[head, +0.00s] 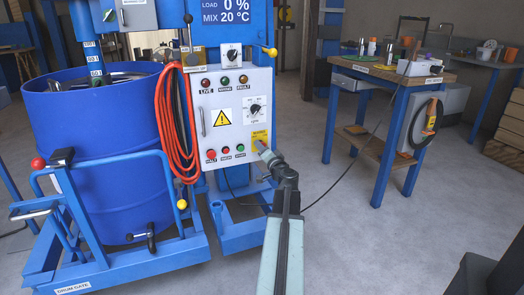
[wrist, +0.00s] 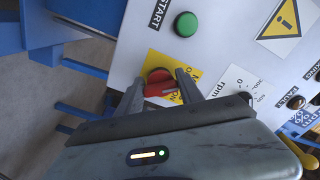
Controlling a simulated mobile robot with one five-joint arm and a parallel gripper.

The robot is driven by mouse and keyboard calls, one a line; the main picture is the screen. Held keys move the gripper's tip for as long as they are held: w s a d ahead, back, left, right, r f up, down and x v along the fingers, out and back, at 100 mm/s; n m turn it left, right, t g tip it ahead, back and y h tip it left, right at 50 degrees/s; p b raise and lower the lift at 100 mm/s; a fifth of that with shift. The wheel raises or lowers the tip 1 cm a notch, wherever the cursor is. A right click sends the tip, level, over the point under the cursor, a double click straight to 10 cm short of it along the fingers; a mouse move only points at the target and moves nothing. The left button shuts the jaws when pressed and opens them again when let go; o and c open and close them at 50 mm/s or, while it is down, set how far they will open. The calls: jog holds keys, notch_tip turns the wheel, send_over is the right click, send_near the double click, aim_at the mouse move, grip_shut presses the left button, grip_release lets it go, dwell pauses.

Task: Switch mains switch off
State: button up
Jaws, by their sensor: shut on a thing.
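The mains switch is a red handle (wrist: 159,83) on a yellow plate (wrist: 155,62) at the lower right of the white control panel (head: 228,120). In the wrist view my gripper (wrist: 160,80) has one finger on each side of the red handle and is shut on it. The plate's lettering is partly covered by the fingers, and I cannot tell which position the handle points to. In the head view the yellow plate (head: 260,137) shows just above my gripper (head: 261,147), which hides the red handle there.
A green start button (wrist: 186,24) sits close by on the panel. An orange hose (head: 172,120) hangs at the panel's left, beside a blue drum (head: 95,120) in a frame. A workbench (head: 395,75) stands at the right. Open floor lies between.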

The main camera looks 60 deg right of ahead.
jog(key=shift+w+n, duration=0.1)
jog(key=shift+n, duration=0.9)
jog(key=o, duration=1.4)
jog(key=v, duration=0.7)
jog(key=shift+s+a, duration=0.25)
jog(key=shift+s, duration=0.05)
